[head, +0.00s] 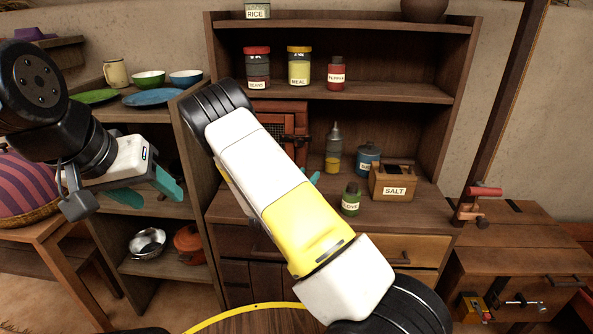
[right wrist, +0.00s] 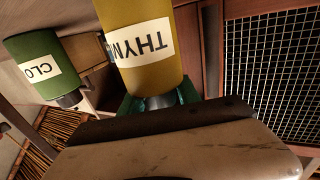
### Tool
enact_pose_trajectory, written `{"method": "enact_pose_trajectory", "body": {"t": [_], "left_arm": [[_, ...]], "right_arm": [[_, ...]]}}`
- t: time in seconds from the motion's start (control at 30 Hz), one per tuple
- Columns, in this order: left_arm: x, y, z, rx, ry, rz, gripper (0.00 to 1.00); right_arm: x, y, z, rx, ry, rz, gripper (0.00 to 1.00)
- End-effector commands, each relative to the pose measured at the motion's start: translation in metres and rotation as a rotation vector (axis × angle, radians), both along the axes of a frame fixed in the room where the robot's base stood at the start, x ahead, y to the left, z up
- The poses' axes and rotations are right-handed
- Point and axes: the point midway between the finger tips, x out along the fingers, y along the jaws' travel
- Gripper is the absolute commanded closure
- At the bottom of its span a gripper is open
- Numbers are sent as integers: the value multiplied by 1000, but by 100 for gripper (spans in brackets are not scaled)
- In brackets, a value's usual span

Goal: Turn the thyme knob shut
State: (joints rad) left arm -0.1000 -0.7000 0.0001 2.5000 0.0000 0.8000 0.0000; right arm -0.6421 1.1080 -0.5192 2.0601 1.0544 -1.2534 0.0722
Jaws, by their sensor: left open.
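The thyme jar (right wrist: 144,45), yellow-brown with a white THYM label, is upside down in the right wrist view. Its dark knob (right wrist: 161,100) sits between the teal fingers of my right gripper (right wrist: 162,104), which appear closed on its two sides. In the head view my right arm hides the thyme jar, and only a bit of teal finger shows past the arm. My left gripper (head: 150,190) is open and empty, in front of the left shelf, far from the jar.
A green clove jar (head: 351,198) stands beside the thyme jar, also in the right wrist view (right wrist: 42,62). A salt box (head: 393,182), a blue jar (head: 367,160) and a bottle (head: 333,150) stand on the same counter. A mesh-fronted cabinet (right wrist: 270,75) is close by.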

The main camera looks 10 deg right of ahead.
Motion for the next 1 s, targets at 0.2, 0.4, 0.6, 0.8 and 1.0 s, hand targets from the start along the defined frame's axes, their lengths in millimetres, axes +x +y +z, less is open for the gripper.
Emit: {"method": "enact_pose_trajectory", "body": {"t": [0.2,0.4,0.6,0.8,1.0], "left_arm": [[0,0,0,0,0,0,46],[0,0,0,0,0,0,46],[0,0,0,0,0,0,46],[0,0,0,0,0,0,46],[0,0,0,0,0,0,46]], "right_arm": [[0,0,0,0,0,0,100],[0,0,0,0,0,-9,100],[-1,-1,0,3,-1,-76,100],[-4,-3,-1,4,-2,-215,100],[-8,-7,-1,5,-1,-390,100]]}}
